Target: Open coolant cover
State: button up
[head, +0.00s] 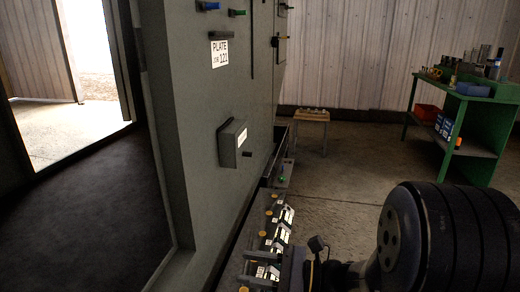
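No part is clearly marked as the coolant cover, so I cannot tell which one it is. A small grey box (233,143) with a white label and a dark knob beside it sticks out from the large grey enclosure panel (200,110). Low along the panel's foot is a dark rail (262,243) with several yellow knobs and white-labelled pieces. My arm comes in from the lower right as a large black rounded link. Its dark end, my gripper (312,268), is close to the right side of the rail. Its fingers cannot be made out.
A white "PLATE JOB 121" sign (220,53) and coloured handles are higher on the panel. A small wooden stool (311,117) stands at the back. A green workbench (470,95) with boxes and bottles is at right. Concrete floor between them is clear.

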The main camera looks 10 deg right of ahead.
aim_at(247, 144)
jog(key=i+l, duration=0.2)
jog(key=i, duration=0.2)
jog(key=i+l, duration=0.15)
jog(key=i, duration=0.25)
jog(key=i+l, duration=0.2)
jog(key=i, duration=0.2)
jog(key=i+l, duration=0.15)
jog(key=i, duration=0.3)
jog(key=k+l+z, duration=0.05)
